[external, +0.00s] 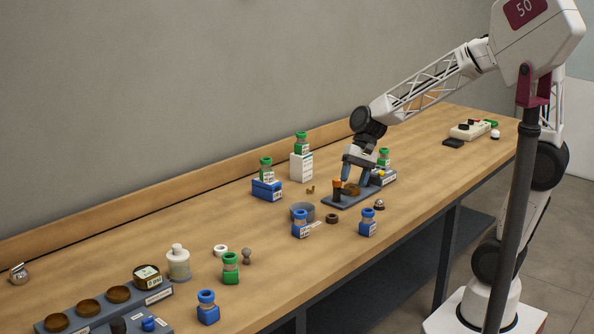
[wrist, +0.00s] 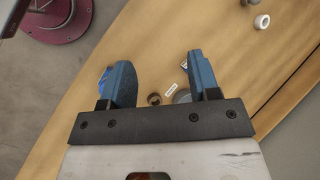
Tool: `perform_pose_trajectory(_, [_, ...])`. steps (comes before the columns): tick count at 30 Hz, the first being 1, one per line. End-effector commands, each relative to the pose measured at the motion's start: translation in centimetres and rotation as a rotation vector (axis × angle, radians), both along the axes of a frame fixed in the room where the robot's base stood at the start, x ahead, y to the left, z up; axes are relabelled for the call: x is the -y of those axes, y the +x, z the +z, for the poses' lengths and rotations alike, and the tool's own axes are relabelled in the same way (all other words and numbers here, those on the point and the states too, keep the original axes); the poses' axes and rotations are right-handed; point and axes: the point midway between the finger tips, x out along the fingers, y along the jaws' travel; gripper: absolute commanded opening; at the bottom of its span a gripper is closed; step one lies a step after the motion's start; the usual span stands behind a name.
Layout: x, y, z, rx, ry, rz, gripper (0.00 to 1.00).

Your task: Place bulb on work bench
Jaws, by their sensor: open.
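The bulb cannot be told for certain. A small grey knob-shaped piece (external: 247,256) stands on the work bench (external: 330,260) beside a green-topped bottle. A small rounded piece with a pale top (external: 379,205) and a small white ball (external: 495,134) also sit on the bench. My gripper (external: 356,180) is open above the grey-blue plate that holds an orange-topped cylinder. It also shows in the wrist view (wrist: 160,80), its blue fingers wide apart with nothing held between them. Its exact height is hard to tell.
A blue-based bottle (external: 368,224) and a dark ring (external: 332,218) stand in front of the plate (external: 350,198). A rack with brown discs (external: 88,306) is at the front left. Bare wood lies between the groups.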

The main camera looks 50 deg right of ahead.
Motion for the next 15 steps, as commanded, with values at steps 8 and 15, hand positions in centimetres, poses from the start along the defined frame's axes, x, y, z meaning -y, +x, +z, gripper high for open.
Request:
perform_pose_trajectory(8, [5.3, -5.3, 1.9, 0.171, -0.150, 0.143, 0.56])
perform_pose_trajectory(15, [9.5, -9.7, 3.0, 0.301, -0.297, 0.272, 0.56])
